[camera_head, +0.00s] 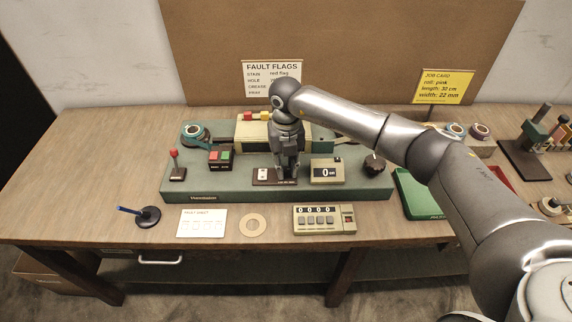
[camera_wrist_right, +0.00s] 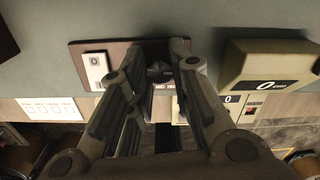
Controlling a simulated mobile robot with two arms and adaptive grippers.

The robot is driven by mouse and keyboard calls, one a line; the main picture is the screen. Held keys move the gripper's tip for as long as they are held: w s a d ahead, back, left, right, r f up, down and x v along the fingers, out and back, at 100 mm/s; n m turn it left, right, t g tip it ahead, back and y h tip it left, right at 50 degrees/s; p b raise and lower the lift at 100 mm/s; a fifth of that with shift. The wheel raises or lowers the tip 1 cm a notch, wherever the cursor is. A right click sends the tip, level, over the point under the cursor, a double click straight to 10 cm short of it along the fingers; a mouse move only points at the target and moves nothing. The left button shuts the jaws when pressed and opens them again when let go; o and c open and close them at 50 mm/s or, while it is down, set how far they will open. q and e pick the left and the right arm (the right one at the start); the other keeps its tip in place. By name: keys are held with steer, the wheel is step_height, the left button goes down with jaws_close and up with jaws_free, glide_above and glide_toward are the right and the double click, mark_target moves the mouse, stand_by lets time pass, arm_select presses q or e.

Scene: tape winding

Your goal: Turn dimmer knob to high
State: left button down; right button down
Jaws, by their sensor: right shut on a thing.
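A dark plate (camera_head: 265,181) is mounted on the green machine bed, with a white rocker switch (camera_head: 263,173) at its left end. In the right wrist view the plate (camera_wrist_right: 85,47) and switch (camera_wrist_right: 96,68) show again. The small black dimmer knob (camera_wrist_right: 158,70) is on the plate to the right of the switch, with a partly covered label below reading "MID" and part of another word. My right gripper (camera_head: 287,172) points down over the plate. In the wrist view its fingers (camera_wrist_right: 157,62) are shut on the knob. The knob's pointer is hidden. My left gripper is out of view.
A beige counter (camera_head: 327,171) reading 0 stands just right of my gripper. Red and green buttons (camera_head: 220,157) and a red-topped lever (camera_head: 175,165) are to the left. A black crank knob (camera_head: 374,164) is to the right. My right arm spans the table's right side.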

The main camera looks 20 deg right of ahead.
mark_target(286, 169)
steer(key=c, duration=1.3)
jaws_free()
step_height(286, 169, up, 12)
